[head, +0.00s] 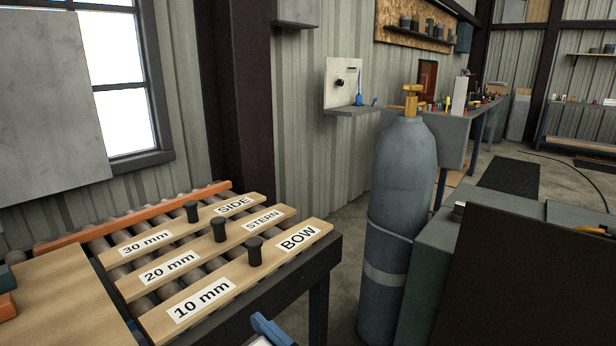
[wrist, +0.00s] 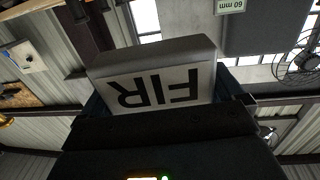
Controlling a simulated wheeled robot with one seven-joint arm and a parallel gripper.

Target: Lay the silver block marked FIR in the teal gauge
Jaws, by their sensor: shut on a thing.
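The silver block marked FIR (wrist: 150,55) is in the wrist view, its lettering upside down there. My gripper (wrist: 165,90) is shut on it, with a dark blue finger at each side of the block. In the head view a blue piece (head: 272,330) at the bottom edge looks like part of my gripper, with a pale edge beside it; the rest is cut off. A small dark teal piece (head: 9,278) shows at the left edge of the head view. I cannot tell whether it is the teal gauge.
Three wooden boards with black knobs, marked 10 mm BOW (head: 222,289), 20 mm STERN (head: 190,257) and 30 mm SIDE (head: 170,234), lie on a roller table. A grey gas cylinder (head: 400,180) and a green-grey cabinet (head: 430,255) stand to the right.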

